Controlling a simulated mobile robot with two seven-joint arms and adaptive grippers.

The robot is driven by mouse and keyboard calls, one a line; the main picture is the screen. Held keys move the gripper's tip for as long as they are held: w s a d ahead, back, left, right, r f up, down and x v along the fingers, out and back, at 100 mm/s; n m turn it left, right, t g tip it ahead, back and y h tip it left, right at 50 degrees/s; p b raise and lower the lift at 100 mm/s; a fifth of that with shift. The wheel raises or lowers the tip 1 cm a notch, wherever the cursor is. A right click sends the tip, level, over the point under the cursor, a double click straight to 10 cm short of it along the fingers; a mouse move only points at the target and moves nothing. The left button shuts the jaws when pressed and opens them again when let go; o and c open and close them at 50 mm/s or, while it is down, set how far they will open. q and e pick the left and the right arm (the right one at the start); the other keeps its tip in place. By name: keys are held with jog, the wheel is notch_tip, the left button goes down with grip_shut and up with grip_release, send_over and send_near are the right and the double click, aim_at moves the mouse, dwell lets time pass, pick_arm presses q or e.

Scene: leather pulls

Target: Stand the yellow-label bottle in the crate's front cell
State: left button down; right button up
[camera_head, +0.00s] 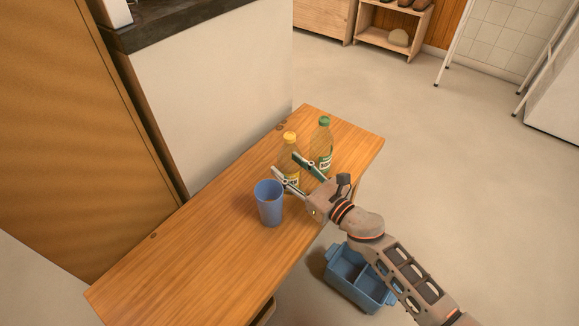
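The yellow-label bottle (289,147) stands upright on the wooden bench, with a yellow cap; part of its body is hidden by my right gripper. My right gripper (286,163) is open at this bottle, its fingertips apart on either side of the body in the picture. I cannot tell whether either finger touches it. The blue crate (338,285) sits on the floor beside the bench's right side, with divided cells; my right arm hides part of it. My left gripper is not in view.
A green-capped bottle (324,143) stands just right of the yellow-label bottle. A blue cup (269,204) stands close by, in front of it. The near part of the bench (190,265) is bare. A pale wall block (215,95) stands behind the bench.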

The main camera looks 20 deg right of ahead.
jog(key=shift+o, duration=1.3)
jog(key=shift+r, duration=0.1)
